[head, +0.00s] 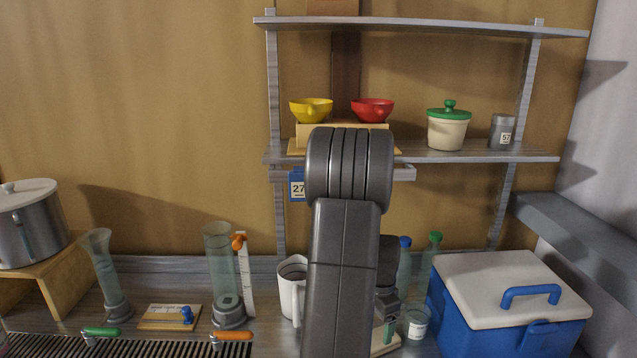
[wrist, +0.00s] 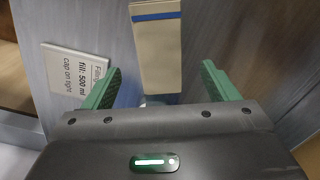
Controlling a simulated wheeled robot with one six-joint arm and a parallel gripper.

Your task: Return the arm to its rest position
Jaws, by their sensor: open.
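My gripper (wrist: 161,67) shows in the wrist view with its two green fingers spread wide apart. A beige block-like thing with a blue stripe (wrist: 157,45) lies beyond and between the fingers, with gaps on both sides. Nothing is held. In the head view my arm (head: 345,240) stands upright in the middle, bent at the top. It hides part of the shelf and counter behind it. The gripper is mostly hidden behind the arm there.
A blue cooler (head: 510,310) with a white lid stands right of my arm. A white jug (head: 291,290) stands close left. Tall glass cylinders (head: 222,265) (head: 105,270) stand further left. Above, a shelf (head: 480,156) holds bowls and a jar. A printed card (wrist: 75,72) lies near the left finger.

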